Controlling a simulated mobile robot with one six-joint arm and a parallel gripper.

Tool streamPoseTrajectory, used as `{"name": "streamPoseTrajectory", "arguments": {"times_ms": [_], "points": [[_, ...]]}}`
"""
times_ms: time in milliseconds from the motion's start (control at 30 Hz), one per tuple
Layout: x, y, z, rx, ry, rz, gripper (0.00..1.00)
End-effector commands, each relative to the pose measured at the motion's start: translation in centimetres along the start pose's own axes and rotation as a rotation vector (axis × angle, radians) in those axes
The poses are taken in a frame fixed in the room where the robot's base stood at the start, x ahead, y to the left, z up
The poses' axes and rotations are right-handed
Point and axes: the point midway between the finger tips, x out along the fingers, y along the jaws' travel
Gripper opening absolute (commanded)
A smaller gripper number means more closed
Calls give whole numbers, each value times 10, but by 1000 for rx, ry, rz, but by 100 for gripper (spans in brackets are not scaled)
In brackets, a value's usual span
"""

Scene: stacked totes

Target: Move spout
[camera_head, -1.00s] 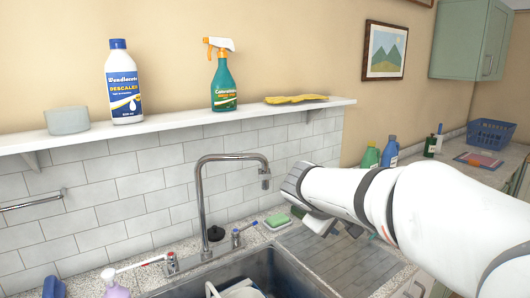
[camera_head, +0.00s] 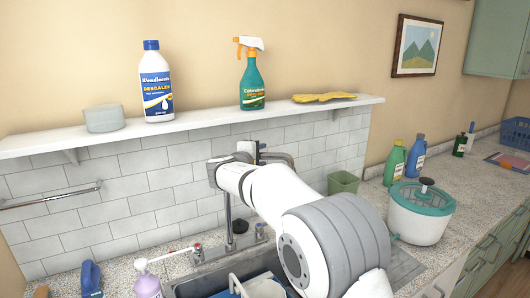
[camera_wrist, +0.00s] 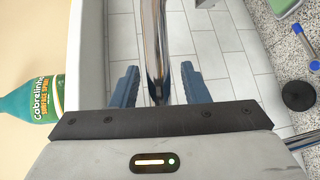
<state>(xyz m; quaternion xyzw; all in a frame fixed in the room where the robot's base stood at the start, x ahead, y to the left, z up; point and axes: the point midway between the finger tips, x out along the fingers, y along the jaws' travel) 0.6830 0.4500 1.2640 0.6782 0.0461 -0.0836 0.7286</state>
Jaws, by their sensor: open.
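The spout is a chrome tube that runs between the fingers of my gripper (camera_wrist: 160,82) in the wrist view (camera_wrist: 153,40). The two blue-grey fingers stand open on either side of it, with a gap visible at the left finger; contact at the right finger is unclear. In the head view my gripper (camera_head: 254,150) is at the top of the tap, in front of the tiled wall. My arm hides most of the spout there; its upright lower part (camera_head: 228,215) shows above the sink (camera_head: 190,288).
Above, a white shelf (camera_head: 200,122) holds a descaler bottle (camera_head: 156,85), a green spray bottle (camera_head: 252,82), a grey container (camera_head: 104,118) and a yellow cloth (camera_head: 324,97). A white-and-teal tub (camera_head: 418,218) and green bin (camera_head: 343,182) stand right on the counter.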

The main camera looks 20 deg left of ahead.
Motion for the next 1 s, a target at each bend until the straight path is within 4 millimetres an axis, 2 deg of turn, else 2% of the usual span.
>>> {"name": "streamPoseTrajectory", "arguments": {"times_ms": [133, 400, 900, 1000], "points": [[11, 1, 0, 0, -1, 0, 41], [13, 0, 0, 1, 0, 0, 41], [12, 0, 0, 1, 1, 0, 1], [12, 0, -1, 0, 1, 0, 0]]}}
